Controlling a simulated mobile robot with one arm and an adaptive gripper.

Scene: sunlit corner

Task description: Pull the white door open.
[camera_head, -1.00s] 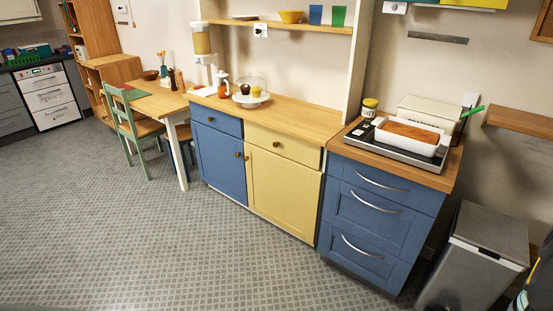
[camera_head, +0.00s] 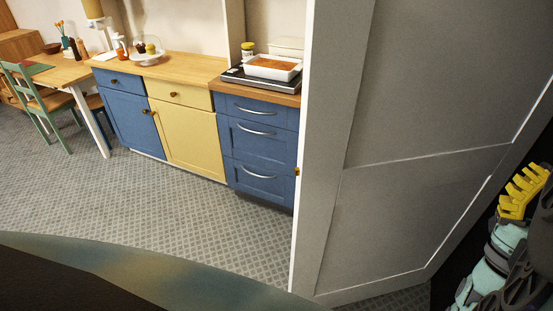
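The white door (camera_head: 415,130) fills the right half of the view as a large panelled face in shade. Its bright narrow edge (camera_head: 303,150) stands upright in front of the blue drawers, with a small brass fitting (camera_head: 296,171) on it. The door stands out into the room; its exact angle is hard to tell. At the far right, my gripper (camera_head: 523,190) shows in part, with yellow toothed fingers beside the door's right border and apart from it in the picture. The frame cuts it off. I see no handle and no contact.
Blue drawers (camera_head: 257,148), a yellow cupboard (camera_head: 187,137) and a blue cupboard (camera_head: 130,118) stand at the back. A table (camera_head: 66,74) and a green chair (camera_head: 32,100) are at left. A dark curved surface (camera_head: 100,285) covers the bottom left. Patterned floor (camera_head: 150,200) between is clear.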

